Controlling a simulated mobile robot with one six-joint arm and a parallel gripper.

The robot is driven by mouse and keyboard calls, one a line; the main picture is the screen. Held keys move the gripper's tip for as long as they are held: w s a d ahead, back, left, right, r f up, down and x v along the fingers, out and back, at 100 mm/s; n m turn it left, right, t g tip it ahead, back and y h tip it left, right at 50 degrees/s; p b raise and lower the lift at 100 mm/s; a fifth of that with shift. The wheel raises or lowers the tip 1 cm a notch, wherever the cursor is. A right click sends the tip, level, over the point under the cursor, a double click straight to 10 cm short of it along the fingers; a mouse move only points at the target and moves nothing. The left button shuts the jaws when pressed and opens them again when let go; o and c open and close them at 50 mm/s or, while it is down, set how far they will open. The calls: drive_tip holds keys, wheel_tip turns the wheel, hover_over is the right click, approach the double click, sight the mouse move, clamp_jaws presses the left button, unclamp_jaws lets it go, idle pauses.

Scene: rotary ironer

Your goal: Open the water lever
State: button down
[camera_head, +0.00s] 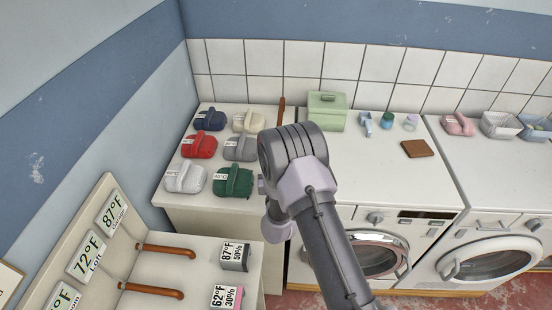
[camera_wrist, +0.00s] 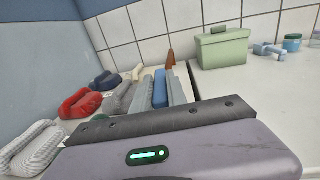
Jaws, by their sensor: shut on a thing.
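In the wrist view my gripper (camera_wrist: 161,76) has its grey fingers on both sides of a narrow blue bar (camera_wrist: 160,90) and is shut on it. Whether this bar is the water lever cannot be told. In the head view my arm hides the fingertips and the bar. My wrist is beside the green handled item (camera_head: 233,181) and the grey one (camera_head: 240,148), at the right edge of the left counter. A thin brown upright piece (camera_head: 281,110) stands at the back behind my wrist; it also shows in the wrist view (camera_wrist: 171,60).
Handled items, including a red one (camera_head: 199,145), cover the left counter. A green box (camera_head: 326,111) and small containers stand on the white top (camera_head: 370,165). Washer doors are below.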

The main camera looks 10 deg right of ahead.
drive_tip(key=c, duration=1.3)
unclamp_jaws()
drive_tip(key=s, duration=0.5)
drive_tip(key=s+a, duration=0.1)
drive_tip(key=s, duration=0.5)
drive_tip(key=s+a, duration=0.1)
drive_tip(key=s, duration=0.5)
drive_tip(key=shift+s+a+b, duration=0.1)
drive_tip(key=shift+a+b, duration=0.1)
drive_tip(key=shift+b, duration=0.15)
